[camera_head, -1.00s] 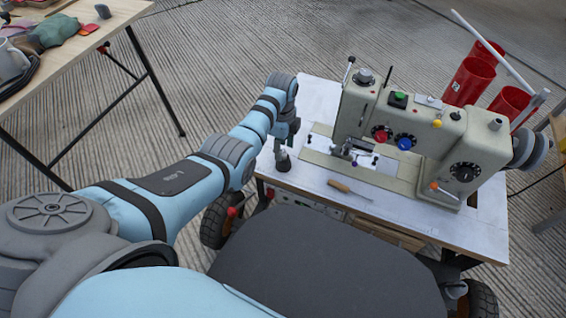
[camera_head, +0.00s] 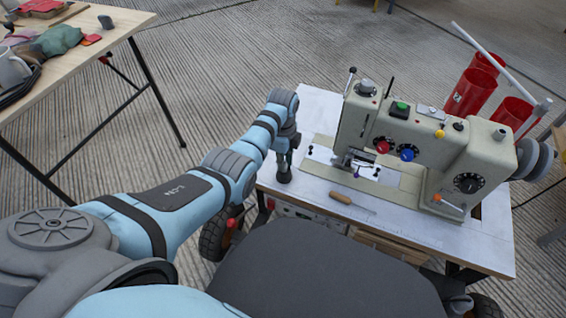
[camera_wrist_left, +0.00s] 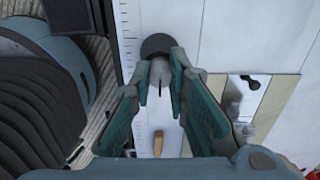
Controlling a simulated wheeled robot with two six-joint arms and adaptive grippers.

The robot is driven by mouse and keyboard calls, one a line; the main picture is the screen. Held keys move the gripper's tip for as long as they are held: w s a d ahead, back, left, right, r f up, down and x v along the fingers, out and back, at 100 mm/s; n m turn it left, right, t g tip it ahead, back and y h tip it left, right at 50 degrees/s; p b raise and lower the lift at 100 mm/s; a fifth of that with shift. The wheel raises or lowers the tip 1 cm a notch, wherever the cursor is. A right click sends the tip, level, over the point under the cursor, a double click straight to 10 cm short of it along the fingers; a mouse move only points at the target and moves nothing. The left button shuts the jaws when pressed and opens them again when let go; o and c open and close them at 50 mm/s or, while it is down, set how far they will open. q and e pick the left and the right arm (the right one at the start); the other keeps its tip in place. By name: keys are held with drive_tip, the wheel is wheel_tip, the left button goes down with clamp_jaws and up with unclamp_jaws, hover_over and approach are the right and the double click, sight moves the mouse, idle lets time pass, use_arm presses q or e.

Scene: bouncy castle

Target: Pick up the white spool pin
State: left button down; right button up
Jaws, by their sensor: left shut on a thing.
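My left gripper (camera_head: 284,168) points down at the left end of the white sewing table (camera_head: 312,110), left of the sewing machine. In the left wrist view, the left gripper (camera_wrist_left: 164,66) has its two teal fingers shut on a pale, tapering piece (camera_wrist_left: 161,74) with a dark round disc at its far end. It appears to be the white spool pin; the fingers hide its sides. In the head view it is mostly hidden, with a dark foot at or near the tabletop; I cannot tell whether it touches. My right gripper is not in view.
The beige sewing machine (camera_head: 469,150) fills the table's right part, with red cones (camera_head: 470,92) behind it. A wooden-handled tool (camera_head: 340,198) lies near the front edge. A cluttered wooden table (camera_head: 112,22) stands at the upper left.

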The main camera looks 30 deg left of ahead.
use_arm(q)
wheel_tip(320, 180, up, 20)
drive_tip(key=p, duration=1)
drive_tip(key=shift+f, duration=0.2)
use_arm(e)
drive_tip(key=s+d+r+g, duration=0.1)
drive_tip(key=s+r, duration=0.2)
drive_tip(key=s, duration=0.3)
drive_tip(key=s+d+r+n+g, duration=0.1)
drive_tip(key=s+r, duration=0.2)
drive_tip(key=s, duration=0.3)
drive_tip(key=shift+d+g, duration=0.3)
